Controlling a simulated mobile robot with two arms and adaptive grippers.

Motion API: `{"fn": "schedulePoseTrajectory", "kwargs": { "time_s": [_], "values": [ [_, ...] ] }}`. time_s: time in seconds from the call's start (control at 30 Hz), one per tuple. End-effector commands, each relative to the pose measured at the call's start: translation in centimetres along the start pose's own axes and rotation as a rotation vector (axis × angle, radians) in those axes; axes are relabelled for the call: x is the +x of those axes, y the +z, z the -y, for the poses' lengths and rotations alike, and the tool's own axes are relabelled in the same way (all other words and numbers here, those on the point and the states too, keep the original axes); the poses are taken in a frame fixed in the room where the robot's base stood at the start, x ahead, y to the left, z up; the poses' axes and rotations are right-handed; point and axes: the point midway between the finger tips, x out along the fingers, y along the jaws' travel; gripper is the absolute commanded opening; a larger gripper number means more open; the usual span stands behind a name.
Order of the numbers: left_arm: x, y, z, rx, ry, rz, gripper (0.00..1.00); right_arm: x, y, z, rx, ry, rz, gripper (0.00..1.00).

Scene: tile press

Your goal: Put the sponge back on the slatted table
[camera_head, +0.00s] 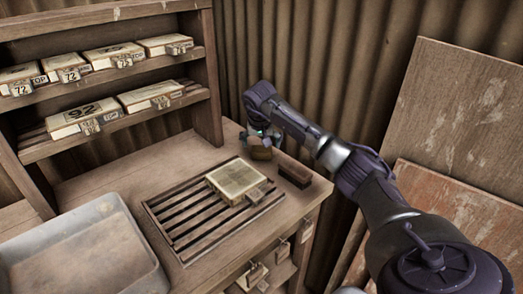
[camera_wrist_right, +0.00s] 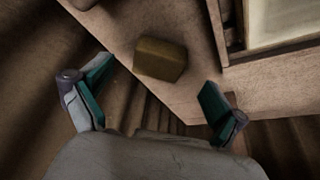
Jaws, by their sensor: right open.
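The sponge (camera_head: 261,153), a small yellow-brown block, rests on the wooden bench top behind the slatted table. It also shows in the right wrist view (camera_wrist_right: 160,60), near the bench edge. The slatted table (camera_head: 178,228) is a dark slatted rack set in the bench top, to the left of and nearer than the sponge. My right gripper (camera_head: 260,138) is at the sponge, partly hidden by its own arm. In the right wrist view the open fingers (camera_wrist_right: 156,78) stand wide on either side of the sponge, with clear gaps. My left gripper is not in view.
A pale tile mould (camera_head: 234,179) with a handle lies on the slats. A dark brown block (camera_head: 295,174) sits on the bench to the sponge's right. A grey tray (camera_head: 75,245) is at the front left. A shelf with tile boxes (camera_head: 85,115) and a corrugated wall stand behind.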

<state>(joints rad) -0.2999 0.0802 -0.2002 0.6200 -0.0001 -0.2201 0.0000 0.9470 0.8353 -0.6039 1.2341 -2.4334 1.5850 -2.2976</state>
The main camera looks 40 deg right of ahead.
Motion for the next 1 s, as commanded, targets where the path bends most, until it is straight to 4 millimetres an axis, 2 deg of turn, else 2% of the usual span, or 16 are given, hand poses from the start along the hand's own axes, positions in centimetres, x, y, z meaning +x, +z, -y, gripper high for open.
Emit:
{"fn": "schedulePoseTrajectory", "kwargs": {
  "time_s": [0.03, 0.2, 0.4, 1.0],
  "values": [
    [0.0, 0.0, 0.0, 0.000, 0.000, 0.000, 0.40, -1.3, -0.2, 0.0, 0.000, -0.001, -0.007, 0.97],
    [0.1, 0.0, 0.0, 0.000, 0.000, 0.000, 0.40, -4.6, -0.1, 0.0, -0.001, -0.001, -0.004, 0.97],
    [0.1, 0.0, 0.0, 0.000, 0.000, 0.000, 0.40, -6.8, 0.0, 0.0, 0.000, 0.000, -0.002, 0.97],
    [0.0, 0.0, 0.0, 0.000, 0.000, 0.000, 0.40, -7.2, 0.0, 0.0, 0.000, 0.000, 0.000, 0.97]
  ]
}}
